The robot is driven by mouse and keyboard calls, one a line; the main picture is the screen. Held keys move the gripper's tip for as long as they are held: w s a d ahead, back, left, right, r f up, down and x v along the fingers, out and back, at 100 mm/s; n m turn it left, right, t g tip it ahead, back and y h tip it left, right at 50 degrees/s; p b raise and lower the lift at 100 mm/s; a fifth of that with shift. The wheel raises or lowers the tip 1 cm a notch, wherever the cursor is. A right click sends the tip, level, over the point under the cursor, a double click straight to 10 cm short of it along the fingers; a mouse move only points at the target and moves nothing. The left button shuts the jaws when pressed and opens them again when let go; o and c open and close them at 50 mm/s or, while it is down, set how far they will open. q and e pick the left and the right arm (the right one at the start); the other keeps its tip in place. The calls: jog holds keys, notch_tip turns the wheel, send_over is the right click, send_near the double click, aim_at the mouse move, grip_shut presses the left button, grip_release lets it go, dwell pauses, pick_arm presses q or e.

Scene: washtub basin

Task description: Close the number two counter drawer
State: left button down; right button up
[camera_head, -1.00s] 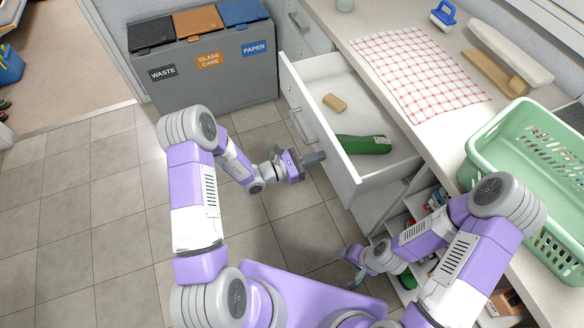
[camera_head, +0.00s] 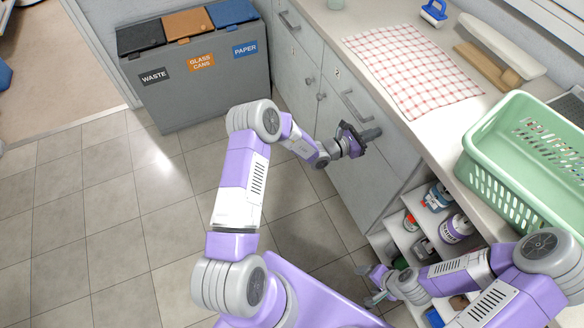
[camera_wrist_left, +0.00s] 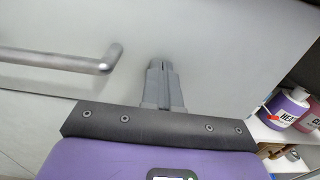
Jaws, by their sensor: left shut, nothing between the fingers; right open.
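The number two drawer (camera_head: 362,88) is flush with the grey counter front in the head view, its inside hidden under the countertop. Its bar handle (camera_head: 357,106) shows there, and a handle bar (camera_wrist_left: 55,59) lies left of my fingers in the left wrist view. My left gripper (camera_head: 374,134) is shut and empty, with its fingertips at the drawer front just right of the handle. The closed fingers (camera_wrist_left: 162,70) point at the grey front in the left wrist view; contact is hard to tell. My right gripper (camera_head: 371,285) is open and empty, low beside the open shelves.
Open shelves (camera_head: 405,232) with several bottles stand right of the drawer. The countertop holds a green basket (camera_head: 480,185), a checked cloth (camera_head: 410,75) and a blue-handled brush (camera_head: 434,12). Grey waste bins (camera_head: 205,85) stand at the back left. The floor at left is clear.

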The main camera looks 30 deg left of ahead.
pick_arm(q)
jog(key=shift+w+d+r, duration=0.15)
jog(key=shift+w, duration=0.1)
jog(key=shift+d+r, duration=0.1)
jog(key=shift+r, duration=0.05)
jog(key=p+v, duration=0.4)
jog(key=v, duration=1)
jog(key=shift+s+a+f, duration=0.2)
jog(key=shift+f, duration=0.05)
